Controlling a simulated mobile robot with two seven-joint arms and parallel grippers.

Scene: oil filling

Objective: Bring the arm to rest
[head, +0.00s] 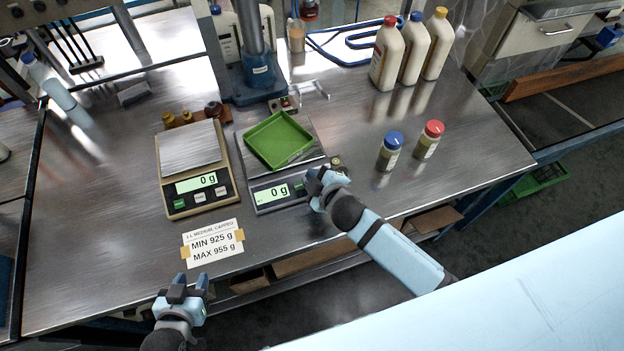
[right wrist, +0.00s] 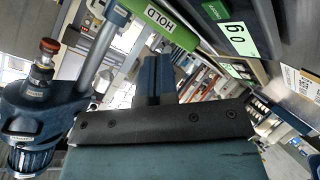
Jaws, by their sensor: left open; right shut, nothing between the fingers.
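My right gripper (head: 322,180) is over the front of the steel bench, at the front right corner of the right scale (head: 268,196). Its fingers are shut and empty; they also show shut in the right wrist view (right wrist: 155,75). My left gripper (head: 188,287) is open and empty, low in front of the bench's front edge. A green tray (head: 278,140) sits on the right scale, apart from my right gripper, and looks empty. Both this scale and the left scale (head: 190,150) read 0 g.
Two small jars, blue-capped (head: 390,150) and red-capped (head: 429,139), stand right of my right gripper. Several tall cream bottles (head: 413,50) stand behind them. A blue press stand (head: 256,75) rises behind the scales. A weight-limit card (head: 212,243) lies at the front left.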

